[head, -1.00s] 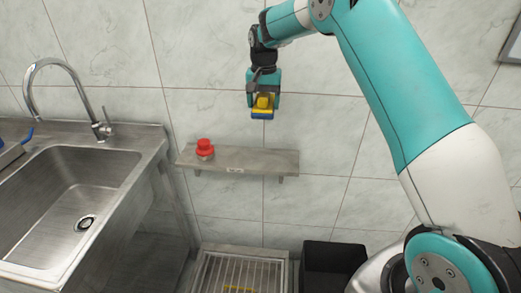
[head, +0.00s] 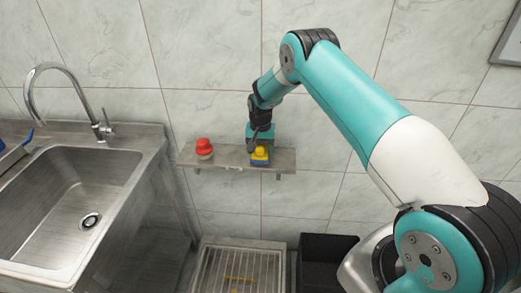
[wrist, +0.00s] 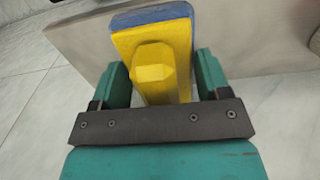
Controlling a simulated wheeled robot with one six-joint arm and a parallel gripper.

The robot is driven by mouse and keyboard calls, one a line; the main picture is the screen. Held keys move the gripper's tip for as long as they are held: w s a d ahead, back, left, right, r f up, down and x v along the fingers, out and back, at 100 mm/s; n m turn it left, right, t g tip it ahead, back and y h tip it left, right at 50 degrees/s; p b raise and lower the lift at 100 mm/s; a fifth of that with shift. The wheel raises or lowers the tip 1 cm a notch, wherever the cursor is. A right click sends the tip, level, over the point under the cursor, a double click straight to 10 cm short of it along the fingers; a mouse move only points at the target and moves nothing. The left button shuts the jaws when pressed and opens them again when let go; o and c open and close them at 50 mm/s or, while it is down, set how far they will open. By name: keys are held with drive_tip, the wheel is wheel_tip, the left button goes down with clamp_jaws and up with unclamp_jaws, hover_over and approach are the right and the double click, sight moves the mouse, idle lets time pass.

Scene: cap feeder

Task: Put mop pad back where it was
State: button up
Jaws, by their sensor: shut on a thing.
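The mop pad (head: 260,155) is a yellow block with a yellow knob on top and a blue underside. My gripper (head: 261,146) is shut on its knob and holds it at the right part of the grey wall shelf (head: 225,158). In the wrist view the pad (wrist: 124,42) shows between the two teal fingers of my gripper (wrist: 155,82), with its blue layer at the far edge. I cannot tell whether the pad touches the shelf.
A red knobbed object (head: 204,148) stands at the shelf's left end. A steel sink (head: 80,190) with a tap (head: 100,130) is at the left. A floor grate (head: 240,268) and a black bin (head: 325,255) are below the shelf.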

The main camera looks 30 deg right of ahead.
drive_tip(key=shift+f, duration=0.85)
drive_tip(key=shift+f, duration=0.2)
drive_tip(key=o, duration=0.8)
drive_tip(key=shift+r, duration=0.1)
drive_tip(key=shift+r, duration=0.1)
